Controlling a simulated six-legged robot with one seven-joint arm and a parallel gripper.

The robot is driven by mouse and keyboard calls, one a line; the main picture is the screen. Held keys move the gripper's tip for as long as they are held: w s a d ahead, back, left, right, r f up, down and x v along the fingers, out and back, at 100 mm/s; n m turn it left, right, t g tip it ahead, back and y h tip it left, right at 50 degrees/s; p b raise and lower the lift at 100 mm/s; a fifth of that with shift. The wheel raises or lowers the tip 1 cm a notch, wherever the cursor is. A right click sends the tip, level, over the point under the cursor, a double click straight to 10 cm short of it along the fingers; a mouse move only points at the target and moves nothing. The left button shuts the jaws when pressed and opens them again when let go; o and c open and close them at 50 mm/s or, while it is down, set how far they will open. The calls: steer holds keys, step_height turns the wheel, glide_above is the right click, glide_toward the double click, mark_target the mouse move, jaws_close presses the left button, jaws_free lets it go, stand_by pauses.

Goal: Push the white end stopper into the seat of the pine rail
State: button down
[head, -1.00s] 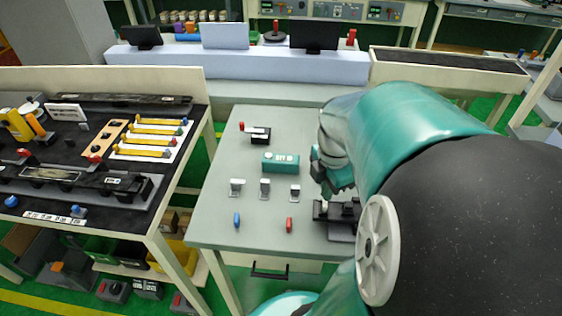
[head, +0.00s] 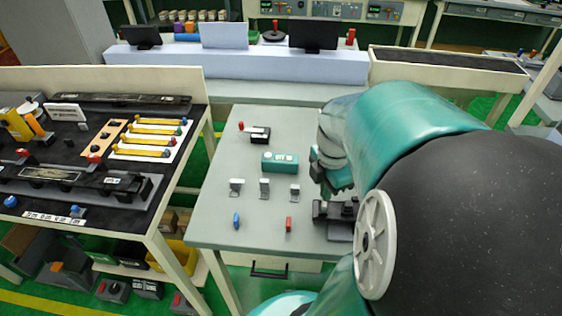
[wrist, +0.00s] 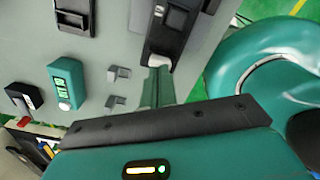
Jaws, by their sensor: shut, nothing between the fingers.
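A small white piece (wrist: 159,62), which looks like the end stopper, sits at the near end of the black fixture (wrist: 170,28) in the wrist view. My gripper (wrist: 158,72) is shut and empty, with its green fingertips right at the white piece; I cannot tell whether they touch it. The seat is not clear, and I cannot tell how deep the white piece sits. In the head view my gripper (head: 338,190) is just above the black fixture (head: 338,230), and my arm hides part of it.
On the grey table (head: 225,165) stand a teal box (head: 280,162), a black clamp with a red knob (head: 256,133) and several small metal brackets. A blue piece (head: 236,220) and a red piece (head: 289,224) lie in front. A bench with yellow rails (head: 150,140) is on the left.

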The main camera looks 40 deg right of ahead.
steer(key=shift+f, duration=0.65)
stand_by(0.8)
steer(key=shift+r, duration=3.5)
steer(key=w+a+r+m+t, duration=0.1)
steer(key=a+m, duration=0.3)
steer(key=a, duration=0.4)
steer(key=w+a+r+m+t, duration=0.2)
steer(key=a+m, duration=0.3)
steer(key=a, duration=0.3)
steer(key=w+a+r+m+t, duration=0.2)
steer(key=w+a+m, duration=0.2)
steer(key=a, duration=0.5)
steer(key=shift+r+m+t, duration=0.25)
steer(key=shift+m+t, duration=0.05)
steer(key=shift+m, duration=0.3)
steer(key=shift+s, duration=0.15)
